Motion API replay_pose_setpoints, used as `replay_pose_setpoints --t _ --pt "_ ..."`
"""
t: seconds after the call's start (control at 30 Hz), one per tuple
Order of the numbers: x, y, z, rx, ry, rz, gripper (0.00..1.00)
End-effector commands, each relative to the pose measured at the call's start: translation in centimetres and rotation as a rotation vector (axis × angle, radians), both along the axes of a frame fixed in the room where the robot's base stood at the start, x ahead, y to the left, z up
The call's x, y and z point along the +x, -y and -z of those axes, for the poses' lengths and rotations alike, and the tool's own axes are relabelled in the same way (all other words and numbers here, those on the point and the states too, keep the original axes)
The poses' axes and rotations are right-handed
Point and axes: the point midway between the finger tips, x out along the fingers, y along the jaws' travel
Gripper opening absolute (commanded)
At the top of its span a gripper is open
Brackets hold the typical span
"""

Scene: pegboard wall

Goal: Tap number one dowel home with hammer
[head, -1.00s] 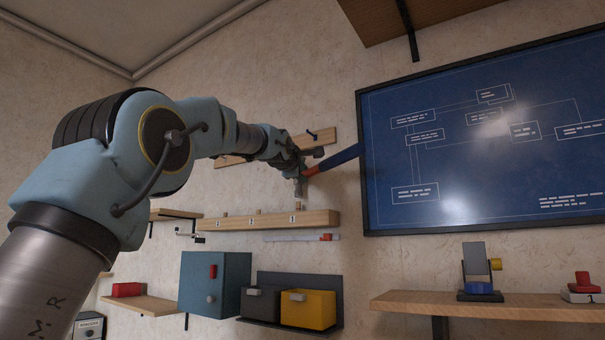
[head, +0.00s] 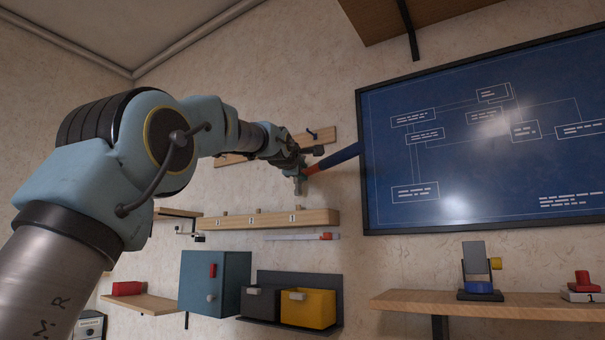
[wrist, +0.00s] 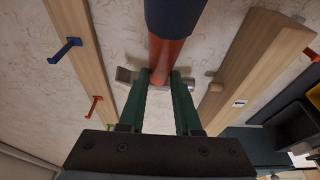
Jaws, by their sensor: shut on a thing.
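My gripper (wrist: 160,80) is shut on the hammer (wrist: 166,50), gripping its red shaft close to the grey metal head. In the head view the hammer's dark blue handle (head: 342,156) points right and up, in front of the wall. The wooden beam (head: 318,218) below carries labels 1, 2 and 3. The number one dowel (wrist: 216,87) is a short stub on the beam near the label, right of the hammer head in the wrist view. In the head view the hammer head hangs above the beam's number one end, apart from the dowel.
A wooden rail with pegs (head: 312,135) is on the wall behind my gripper. A blueprint board (head: 470,140) is right of the handle. Below the beam are a white rod with a red end (head: 300,237), a blue cabinet (head: 230,283) and a yellow bin (head: 308,309).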

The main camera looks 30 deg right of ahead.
Motion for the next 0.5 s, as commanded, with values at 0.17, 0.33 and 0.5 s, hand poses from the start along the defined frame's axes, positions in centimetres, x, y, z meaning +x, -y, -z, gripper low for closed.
replay_pose_setpoints --t 0.17,0.33,0.5 --pt "-0.1 -0.1 -0.4 -0.004 0.003 0.000 0.00" --pt "-0.1 -0.1 -0.1 -0.004 0.004 0.000 0.00" --pt "-0.1 -0.1 2.2 -0.005 0.003 0.000 0.00"
